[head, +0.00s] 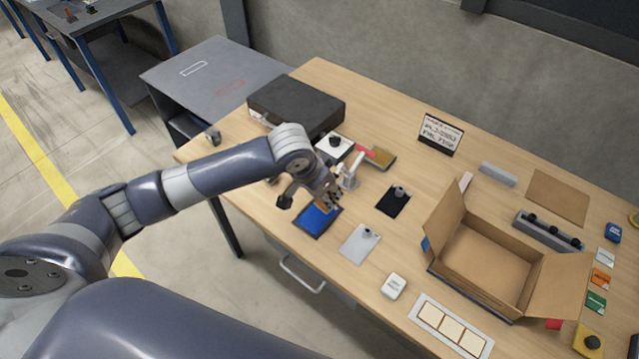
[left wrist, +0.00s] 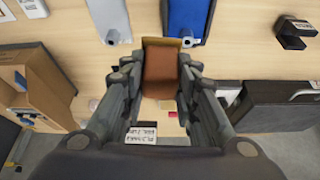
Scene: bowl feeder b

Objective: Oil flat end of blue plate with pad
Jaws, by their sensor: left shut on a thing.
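The blue plate (head: 318,219) lies near the front edge of the wooden table, with a dark border around it. It shows in part at the top of the left wrist view (left wrist: 188,14), with a small grey knob at its near end. My left gripper (head: 328,200) is over the plate's far end and shut on a brown pad. The pad (left wrist: 160,68) sits between the fingers, its lighter edge close to the plate's knob end. I cannot tell whether the pad touches the plate. The gripper hides part of that end. My right gripper is not in view.
An open cardboard box (head: 490,262) fills the right side.

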